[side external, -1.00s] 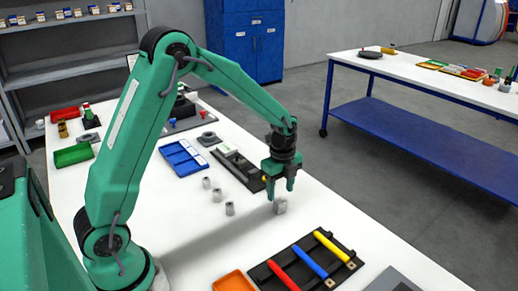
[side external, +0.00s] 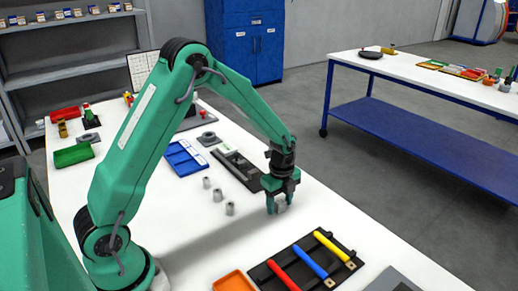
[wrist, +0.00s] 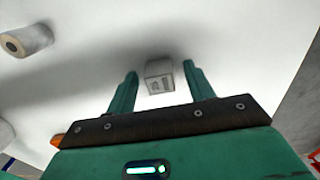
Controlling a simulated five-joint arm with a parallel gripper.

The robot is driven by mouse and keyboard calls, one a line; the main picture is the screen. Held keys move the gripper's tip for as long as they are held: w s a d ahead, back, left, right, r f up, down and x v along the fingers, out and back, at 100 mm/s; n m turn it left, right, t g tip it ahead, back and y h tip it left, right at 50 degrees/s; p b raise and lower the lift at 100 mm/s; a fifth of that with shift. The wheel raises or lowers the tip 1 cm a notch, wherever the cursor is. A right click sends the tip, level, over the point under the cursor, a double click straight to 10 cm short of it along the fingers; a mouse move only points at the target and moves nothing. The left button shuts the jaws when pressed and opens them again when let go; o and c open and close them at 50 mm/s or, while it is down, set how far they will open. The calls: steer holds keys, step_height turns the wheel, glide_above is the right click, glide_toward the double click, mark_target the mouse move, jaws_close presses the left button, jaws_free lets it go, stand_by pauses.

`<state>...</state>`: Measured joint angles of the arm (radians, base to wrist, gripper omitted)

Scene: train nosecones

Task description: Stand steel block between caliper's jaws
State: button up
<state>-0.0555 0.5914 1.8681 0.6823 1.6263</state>
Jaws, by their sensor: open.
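The steel block (side external: 280,206) is a small grey block standing on the white table. In the wrist view the block (wrist: 159,77) shows small dark markings on its face. My gripper (side external: 280,209) is low over the table with one finger on each side of the block. In the wrist view the gripper (wrist: 159,69) is open, with a gap between each finger and the block. A long dark fixture (side external: 237,167) lies behind and left of the gripper; I cannot tell for sure that it is the caliper.
Several small grey cylinders (side external: 218,195) stand left of the gripper. A black rack (side external: 268,274) with red, blue and yellow bars lies in front. An orange tray (side external: 234,282) and a blue tray (side external: 185,158) are on the table. The table right of the gripper is clear.

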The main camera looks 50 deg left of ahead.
mark_target(281, 202)
jaws_close()
stand_by(0.3)
steer(key=shift+r, duration=0.2)
steer(key=shift+r, duration=0.55)
steer(key=r, duration=0.3)
steer(key=shift+s+d+r, duration=0.1)
steer(key=shift+d, duration=0.2)
steer(key=s+d+r, duration=0.5)
steer(key=d+r, duration=0.1)
steer(key=d, duration=0.3)
steer(key=shift+d+r, duration=0.25)
steer(key=shift+d, duration=0.15)
steer(key=shift+s, duration=0.1)
